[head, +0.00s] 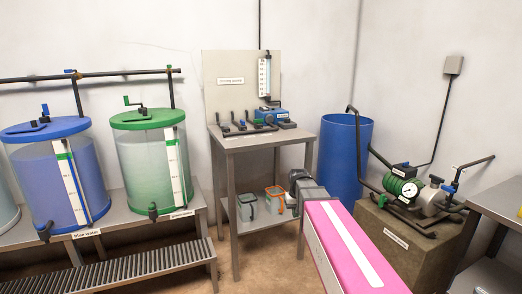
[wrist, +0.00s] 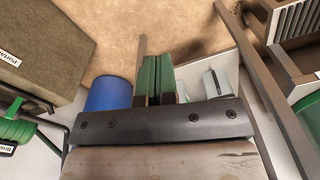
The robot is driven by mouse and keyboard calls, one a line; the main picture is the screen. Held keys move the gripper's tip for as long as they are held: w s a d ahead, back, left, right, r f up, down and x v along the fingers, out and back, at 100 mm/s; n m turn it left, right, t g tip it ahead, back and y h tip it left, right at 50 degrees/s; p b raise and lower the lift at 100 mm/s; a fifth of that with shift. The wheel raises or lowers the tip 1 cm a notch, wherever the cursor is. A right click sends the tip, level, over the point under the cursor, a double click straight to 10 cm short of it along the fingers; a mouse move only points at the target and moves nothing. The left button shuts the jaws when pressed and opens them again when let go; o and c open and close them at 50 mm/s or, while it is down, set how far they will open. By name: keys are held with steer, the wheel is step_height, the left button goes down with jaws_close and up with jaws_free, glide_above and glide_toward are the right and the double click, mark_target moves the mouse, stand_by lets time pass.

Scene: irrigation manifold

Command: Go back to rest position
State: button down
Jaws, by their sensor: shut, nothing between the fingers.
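My gripper (wrist: 157,72) shows in the wrist view as two green fingers side by side, pressed together with nothing between them. In the head view, the pink arm cover with a white stripe is mine and reaches in from the lower right. The gripper end shows only partly beyond it, in front of the dosing bench (head: 262,140), and its fingers are hard to make out. No held object shows in either view.
A blue tank (head: 60,185) and a green-lidded tank (head: 145,165) stand left on a metal stand. A blue barrel (head: 345,155) is behind my arm. A pump (head: 405,190) sits on a block at right. Bins (head: 275,200) are on the bench's lower shelf.

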steer(key=s+d+f, duration=0.2)
steer(key=s+f, duration=0.3)
steer(key=s, duration=0.2)
steer(key=s+d+f+m, duration=0.1)
steer(key=s+d+f, duration=0.1)
steer(key=s+f, duration=0.3)
steer(key=s, duration=0.3)
steer(key=shift+s+f+g, duration=0.15)
steer(key=shift+s+g, duration=0.05)
steer(key=shift+g, duration=0.1)
